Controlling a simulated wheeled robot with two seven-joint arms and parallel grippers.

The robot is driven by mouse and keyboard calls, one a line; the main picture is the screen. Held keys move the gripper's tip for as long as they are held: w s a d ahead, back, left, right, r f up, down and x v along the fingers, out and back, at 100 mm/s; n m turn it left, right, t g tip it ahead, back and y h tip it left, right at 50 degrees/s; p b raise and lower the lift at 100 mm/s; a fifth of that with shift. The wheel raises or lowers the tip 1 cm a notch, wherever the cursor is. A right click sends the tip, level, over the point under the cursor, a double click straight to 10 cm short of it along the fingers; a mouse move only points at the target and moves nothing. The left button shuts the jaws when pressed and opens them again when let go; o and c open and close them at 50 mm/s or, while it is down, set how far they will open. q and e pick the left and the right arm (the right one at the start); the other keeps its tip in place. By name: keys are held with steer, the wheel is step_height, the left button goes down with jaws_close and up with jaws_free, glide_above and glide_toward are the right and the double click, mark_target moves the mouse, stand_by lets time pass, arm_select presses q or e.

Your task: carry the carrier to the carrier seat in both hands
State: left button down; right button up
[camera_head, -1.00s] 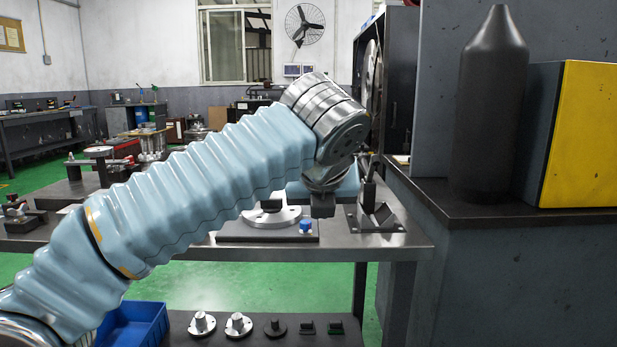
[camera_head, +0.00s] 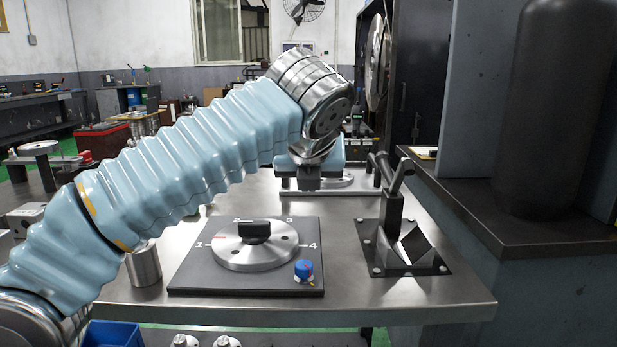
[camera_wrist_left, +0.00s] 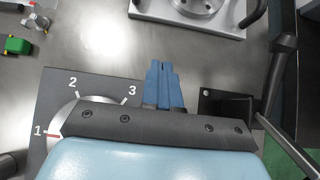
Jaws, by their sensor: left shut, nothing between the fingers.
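My left gripper (camera_wrist_left: 162,70) shows in the wrist view with its blue fingers shut and nothing between them. In the head view the left gripper (camera_head: 308,178) hangs over the workbench behind the numbered dial plate, its fingertips hard to make out. A light plate with a round metal disc and a dark curved handle (camera_wrist_left: 190,12) lies ahead of the fingers, apart from them; it is partly cut off. In the head view this plate (camera_head: 345,188) is partly hidden behind the gripper. I cannot tell whether it is the carrier or the carrier seat. My right gripper is not in view.
A numbered dial plate (camera_head: 190,282) with a black knob and a blue knob (camera_head: 303,270) sits at the bench front. A V-block fixture with an upright lever (camera_head: 392,205) stands right of it. A metal cylinder (camera_head: 143,265) stands left. A dark cabinet (camera_head: 540,240) bounds the right.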

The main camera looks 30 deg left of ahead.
mark_target(308, 195)
arm_select(q)
steer(key=b+x, duration=0.1)
steer(key=x, duration=0.5)
steer(key=shift+f, duration=0.15)
steer(key=w+a, duration=0.1)
steer(key=w, duration=0.2)
steer(key=shift+a+f, duration=0.2)
steer(key=shift+a, duration=0.15)
steer(key=shift+w+a, duration=0.3)
steer(key=shift+w, duration=0.1)
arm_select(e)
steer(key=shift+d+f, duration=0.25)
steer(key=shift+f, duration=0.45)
